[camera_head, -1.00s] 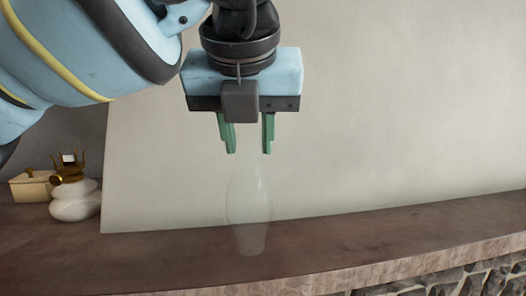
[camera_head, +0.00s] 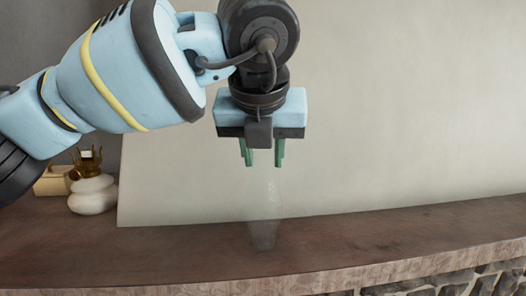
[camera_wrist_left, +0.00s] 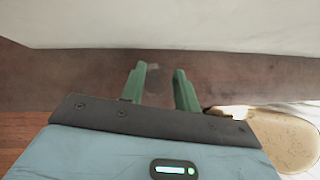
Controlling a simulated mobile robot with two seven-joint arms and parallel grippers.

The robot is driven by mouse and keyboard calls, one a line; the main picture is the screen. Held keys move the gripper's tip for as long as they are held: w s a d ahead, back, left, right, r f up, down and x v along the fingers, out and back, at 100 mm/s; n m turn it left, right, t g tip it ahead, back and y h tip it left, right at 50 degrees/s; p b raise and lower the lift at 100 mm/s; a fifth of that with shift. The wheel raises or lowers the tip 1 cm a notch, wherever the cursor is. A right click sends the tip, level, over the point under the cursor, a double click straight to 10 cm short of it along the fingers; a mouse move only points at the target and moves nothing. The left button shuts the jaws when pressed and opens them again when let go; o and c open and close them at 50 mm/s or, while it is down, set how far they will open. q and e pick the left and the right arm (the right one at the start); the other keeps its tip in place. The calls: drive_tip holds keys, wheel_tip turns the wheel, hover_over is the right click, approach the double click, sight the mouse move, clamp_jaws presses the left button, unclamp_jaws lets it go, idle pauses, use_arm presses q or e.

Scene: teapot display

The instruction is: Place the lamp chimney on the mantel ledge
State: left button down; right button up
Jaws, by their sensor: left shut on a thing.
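The lamp chimney (camera_head: 265,208) is a clear, faint glass tube, wider in its middle. It hangs upright below my left gripper (camera_head: 262,162), whose green fingers are shut on its hardly visible upper end. Its lower end shows against the brown mantel ledge (camera_head: 400,230); I cannot tell whether it touches the surface. In the left wrist view, the two fingers (camera_wrist_left: 160,82) stand apart over the ledge (camera_wrist_left: 60,80), with only a faint trace of glass between them. My right gripper is not in view.
A white oil lamp base with a brass burner (camera_head: 92,192) stands at the ledge's left, beside a cream box (camera_head: 52,182). A large pale panel (camera_head: 400,110) rises behind the ledge. The ledge right of the chimney is clear. Stonework (camera_head: 490,284) shows below its front edge.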

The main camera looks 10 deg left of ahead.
use_arm(q)
drive_tip(key=shift+f, duration=0.15)
drive_tip(key=c, duration=1)
unclamp_jaws()
drive_tip(key=shift+c, duration=0.2)
drive_tip(key=shift+s+r, duration=0.1)
drive_tip(key=shift+r, duration=0.2)
drive_tip(key=v, duration=1.1)
drive_tip(key=shift+s+r+p, duration=0.2)
drive_tip(key=shift+r+p, duration=0.1)
drive_tip(key=shift+d, duration=0.1)
